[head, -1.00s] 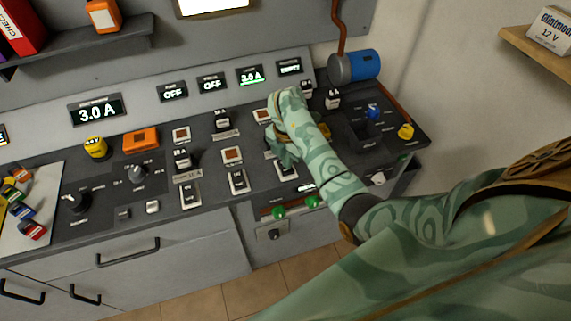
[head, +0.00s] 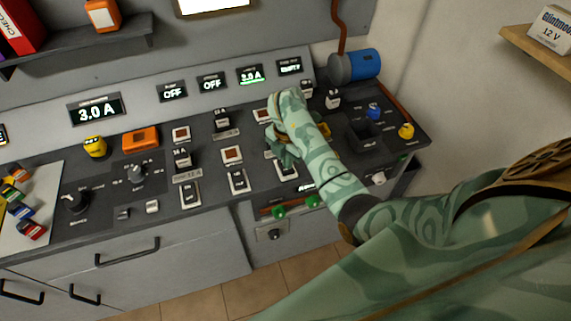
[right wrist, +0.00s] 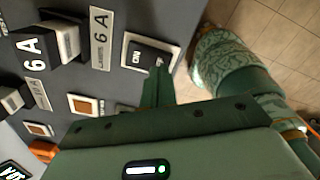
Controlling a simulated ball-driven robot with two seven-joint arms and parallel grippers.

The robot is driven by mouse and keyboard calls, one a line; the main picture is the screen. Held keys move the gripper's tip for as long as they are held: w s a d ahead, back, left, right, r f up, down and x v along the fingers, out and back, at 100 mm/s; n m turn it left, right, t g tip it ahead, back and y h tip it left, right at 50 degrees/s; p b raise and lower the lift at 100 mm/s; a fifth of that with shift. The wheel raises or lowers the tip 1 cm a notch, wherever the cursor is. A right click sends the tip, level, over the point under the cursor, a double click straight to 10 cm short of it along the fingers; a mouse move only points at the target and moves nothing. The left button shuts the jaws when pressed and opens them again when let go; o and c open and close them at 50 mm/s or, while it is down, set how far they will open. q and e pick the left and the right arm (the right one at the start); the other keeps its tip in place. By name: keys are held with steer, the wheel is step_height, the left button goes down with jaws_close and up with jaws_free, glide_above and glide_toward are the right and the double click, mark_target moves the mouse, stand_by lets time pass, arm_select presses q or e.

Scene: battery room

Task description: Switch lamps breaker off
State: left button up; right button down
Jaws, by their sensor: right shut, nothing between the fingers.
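A white-framed rocker switch (right wrist: 148,55) with a black rocker marked ON sits beside a plate (right wrist: 100,38) reading 6 A. The plate's smaller print is hard to read, so I cannot confirm it says lamps. In the head view this rocker (head: 287,170) is just in front of my right gripper (head: 284,158). My right gripper is shut and empty. In the right wrist view its fingertips (right wrist: 157,72) overlap the rocker's near edge; I cannot tell whether they touch. My left gripper is not in view.
Other rockers (head: 238,181) (head: 189,194) stand to the left on the dark panel. Framed orange indicators (head: 232,155) and black-handled breakers (head: 222,121) lie behind. A display (head: 250,75) reads 3.0 A. Green knobs (head: 279,212) sit below the panel edge.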

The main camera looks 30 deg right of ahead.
steer(key=shift+f+b, duration=0.55)
steer(key=shift+f, duration=0.2)
step_height(320, 180, up, 7)
steer(key=p, duration=0.6)
steer(key=shift+r, duration=0.1)
stand_by(0.4)
